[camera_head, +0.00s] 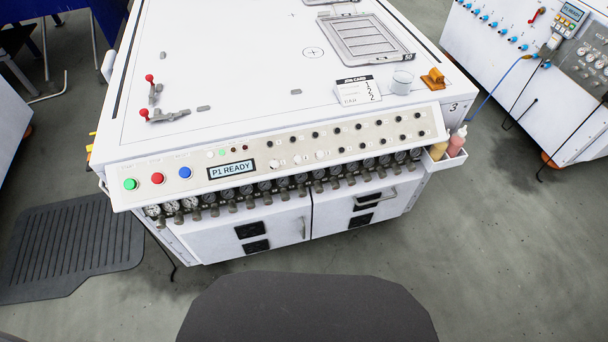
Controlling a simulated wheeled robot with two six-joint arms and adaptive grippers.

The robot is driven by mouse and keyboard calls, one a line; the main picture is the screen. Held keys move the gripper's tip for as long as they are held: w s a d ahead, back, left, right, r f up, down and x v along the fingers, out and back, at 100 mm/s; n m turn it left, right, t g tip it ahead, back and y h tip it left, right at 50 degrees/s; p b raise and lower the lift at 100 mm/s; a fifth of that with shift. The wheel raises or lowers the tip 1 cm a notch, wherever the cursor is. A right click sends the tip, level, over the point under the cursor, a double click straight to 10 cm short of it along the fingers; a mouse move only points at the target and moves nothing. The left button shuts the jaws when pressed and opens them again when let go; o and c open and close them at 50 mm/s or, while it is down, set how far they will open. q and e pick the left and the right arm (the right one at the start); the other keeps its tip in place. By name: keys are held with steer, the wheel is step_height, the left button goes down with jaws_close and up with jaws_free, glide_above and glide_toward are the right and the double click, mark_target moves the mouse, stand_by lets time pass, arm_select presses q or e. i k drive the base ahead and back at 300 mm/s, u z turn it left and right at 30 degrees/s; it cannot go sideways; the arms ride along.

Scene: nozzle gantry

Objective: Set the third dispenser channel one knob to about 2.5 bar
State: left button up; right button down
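The leftmost gauge (152,210) is at the panel's left end. Channel labels and needle readings are too small to read, so I cannot tell which knob is channel one. A display (231,170) reads "P1 READY". Neither of my grippers is in view.
Green (130,184), red (157,178) and blue (185,172) buttons sit on the panel's left. A job card (357,90), clear cup (402,81) and orange block (433,79) are on top. A bottle holder (445,160) juts out right. Another machine (510,60) stands right.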

mark_target(161, 223)
steer(key=u, duration=3.95)
steer(key=i, duration=1.75)
steer(key=z, duration=2.7)
